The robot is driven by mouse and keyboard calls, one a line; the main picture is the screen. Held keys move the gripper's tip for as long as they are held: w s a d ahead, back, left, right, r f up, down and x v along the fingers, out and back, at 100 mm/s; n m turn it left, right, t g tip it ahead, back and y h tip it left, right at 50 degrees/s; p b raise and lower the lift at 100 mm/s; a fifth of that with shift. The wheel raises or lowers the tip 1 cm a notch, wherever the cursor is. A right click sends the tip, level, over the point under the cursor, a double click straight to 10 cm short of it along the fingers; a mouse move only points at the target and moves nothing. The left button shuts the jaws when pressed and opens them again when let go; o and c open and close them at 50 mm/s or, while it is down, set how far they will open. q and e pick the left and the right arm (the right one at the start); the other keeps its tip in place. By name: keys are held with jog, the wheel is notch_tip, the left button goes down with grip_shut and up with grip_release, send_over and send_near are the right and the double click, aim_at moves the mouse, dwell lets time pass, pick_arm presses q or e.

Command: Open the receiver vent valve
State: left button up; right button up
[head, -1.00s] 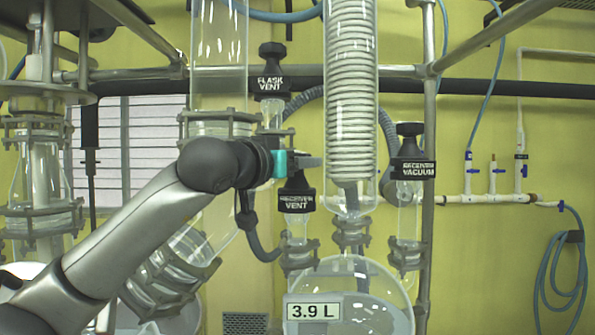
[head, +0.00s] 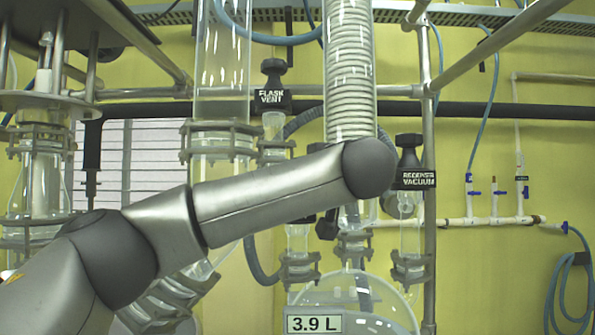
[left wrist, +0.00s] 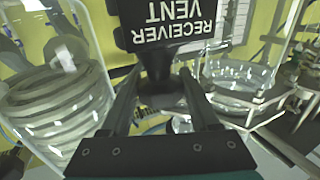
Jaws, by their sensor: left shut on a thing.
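The receiver vent valve shows in the left wrist view as a black handle (left wrist: 165,88) with a black tag (left wrist: 172,25) reading RECEIVER VENT upside down. My left gripper (left wrist: 160,78) has one finger on each side of the handle and is shut on it. In the head view my left arm crosses in front of the valve and hides its handle and tag. Only the valve's lower glass neck (head: 298,240) shows there, below the arm. My right gripper is in neither view.
The coiled glass condenser (head: 348,70) is behind the arm. The round receiver (head: 385,312) with the 3.9 L label is below.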

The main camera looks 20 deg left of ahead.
pick_arm(q)
jog(key=shift+n+g+y+p, duration=0.75)
jog(key=shift+n+g+y, duration=0.15)
jog(key=shift+y, duration=0.2)
jog(key=shift+f, duration=0.1)
jog(key=o, duration=1.4)
jog(key=shift+a, duration=0.1)
